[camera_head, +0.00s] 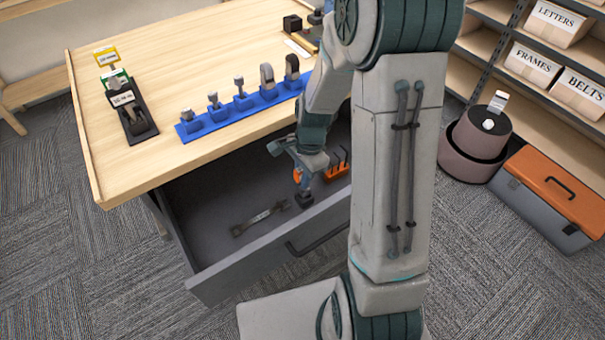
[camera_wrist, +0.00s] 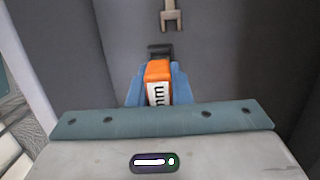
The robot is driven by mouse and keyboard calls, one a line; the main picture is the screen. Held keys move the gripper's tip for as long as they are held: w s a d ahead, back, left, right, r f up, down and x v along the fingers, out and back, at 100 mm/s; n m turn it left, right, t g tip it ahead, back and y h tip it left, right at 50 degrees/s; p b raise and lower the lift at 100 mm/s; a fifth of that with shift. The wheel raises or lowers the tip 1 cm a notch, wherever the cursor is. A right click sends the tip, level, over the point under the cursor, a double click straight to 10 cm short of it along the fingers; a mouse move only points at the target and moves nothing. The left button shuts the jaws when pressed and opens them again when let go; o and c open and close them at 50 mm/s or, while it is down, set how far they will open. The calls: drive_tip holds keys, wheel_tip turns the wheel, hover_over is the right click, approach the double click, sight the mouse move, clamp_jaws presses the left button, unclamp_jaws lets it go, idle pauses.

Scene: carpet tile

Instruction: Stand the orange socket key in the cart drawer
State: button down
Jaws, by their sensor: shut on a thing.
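The orange socket key (camera_head: 297,175) is held by my gripper (camera_head: 304,178) over the open cart drawer (camera_head: 205,225). In the wrist view, the key's orange body (camera_wrist: 158,70) with a white label reading "mm" sits between the blue fingers of my gripper (camera_wrist: 153,88). A dark piece shows just beyond the orange body and, in the head view, just below the fingers. I cannot tell whether it touches the drawer floor. An orange holder (camera_head: 337,170) with several dark upright pieces stands in the drawer, right of my gripper and partly hidden by my arm.
A grey wrench (camera_head: 260,218) lies flat on the drawer floor; its end shows in the wrist view (camera_wrist: 172,18). The drawer's left part is bare. A blue rack (camera_head: 232,112) of several tools stands on the worktop above. A toolbox (camera_head: 550,195) is on the carpet at right.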

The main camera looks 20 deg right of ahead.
drive_tip(key=shift+f+b, duration=1.35)
drive_tip(key=shift+f, duration=0.6)
drive_tip(key=c, duration=1.3)
unclamp_jaws()
drive_tip(key=shift+o, duration=0.2)
drive_tip(key=r, duration=0.4)
drive_tip(key=d+r+p, duration=0.1)
drive_tip(key=r, duration=0.3)
drive_tip(key=d+r, duration=0.1)
drive_tip(key=r, duration=0.3)
drive_tip(key=shift+w+r, duration=0.3)
drive_tip(key=shift+r, duration=0.05)
drive_tip(key=shift+r+p, duration=0.3)
drive_tip(key=shift+r, duration=0.2)
drive_tip(key=shift+s+r, duration=0.15)
drive_tip(key=shift+r, duration=0.2)
drive_tip(key=s+a+r+n+t+h+p, duration=0.1)
drive_tip(key=s+r+n+t+p, duration=0.2)
drive_tip(key=s+r+n, duration=0.9)
drive_tip(key=shift+s+a+n+h+p, duration=0.25)
drive_tip(key=shift+s+n+h+p, duration=0.15)
drive_tip(key=shift+s+n+p, duration=0.65)
